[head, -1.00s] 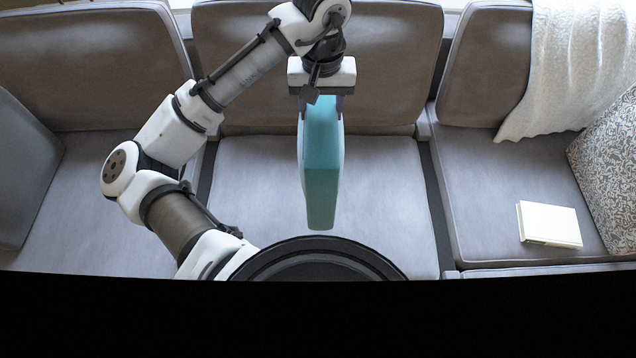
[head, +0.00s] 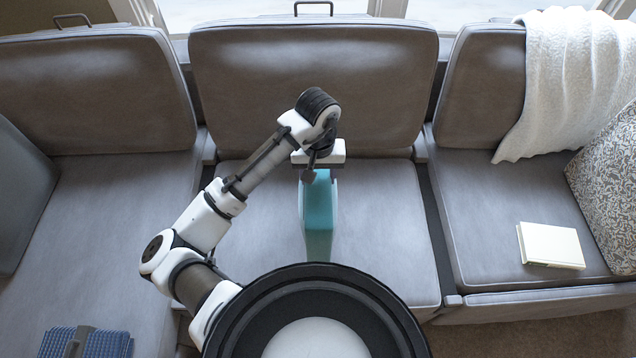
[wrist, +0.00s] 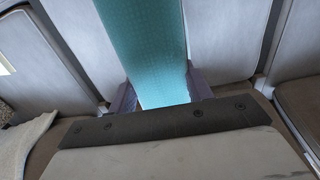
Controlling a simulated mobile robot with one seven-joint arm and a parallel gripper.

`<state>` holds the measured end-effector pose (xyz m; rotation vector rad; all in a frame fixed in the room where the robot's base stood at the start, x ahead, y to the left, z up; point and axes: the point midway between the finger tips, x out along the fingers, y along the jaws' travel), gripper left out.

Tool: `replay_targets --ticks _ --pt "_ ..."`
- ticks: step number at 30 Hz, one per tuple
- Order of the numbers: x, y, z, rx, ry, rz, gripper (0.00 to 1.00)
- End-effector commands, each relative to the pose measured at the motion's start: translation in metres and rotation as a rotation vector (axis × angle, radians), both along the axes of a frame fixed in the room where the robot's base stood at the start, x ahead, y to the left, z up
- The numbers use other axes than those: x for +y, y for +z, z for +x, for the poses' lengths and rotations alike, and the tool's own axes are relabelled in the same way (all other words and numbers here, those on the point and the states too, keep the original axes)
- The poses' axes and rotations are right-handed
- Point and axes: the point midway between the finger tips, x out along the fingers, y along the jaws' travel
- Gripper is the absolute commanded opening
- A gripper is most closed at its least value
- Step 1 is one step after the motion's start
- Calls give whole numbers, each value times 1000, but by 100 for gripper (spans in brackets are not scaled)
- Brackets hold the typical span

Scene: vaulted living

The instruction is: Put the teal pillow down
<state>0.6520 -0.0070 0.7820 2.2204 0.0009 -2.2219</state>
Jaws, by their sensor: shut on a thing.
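The teal pillow (head: 318,212) hangs edge-on below my gripper (head: 318,172), over the middle seat cushion of the grey sofa (head: 385,215). My gripper is shut on the pillow's upper end. In the wrist view the teal pillow (wrist: 145,45) runs up from between the two fingers of my gripper (wrist: 160,95). My own round body top hides the pillow's lower end in the head view, so I cannot tell whether it touches the seat.
A cream book (head: 550,245) lies on the right seat, with a patterned pillow (head: 612,185) beside it. A white throw (head: 570,80) drapes over the right backrest. A grey pillow (head: 22,195) leans at far left. A blue folded cloth (head: 105,343) lies at lower left. The middle seat is otherwise clear.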

Motion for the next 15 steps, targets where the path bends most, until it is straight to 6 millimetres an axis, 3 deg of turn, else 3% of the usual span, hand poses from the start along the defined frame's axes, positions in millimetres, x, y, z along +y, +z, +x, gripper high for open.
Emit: replay_targets --ticks 9,15 --pt "1 -35 0 0 1 0 0" --pt "0 -41 0 -2 0 -1 0"
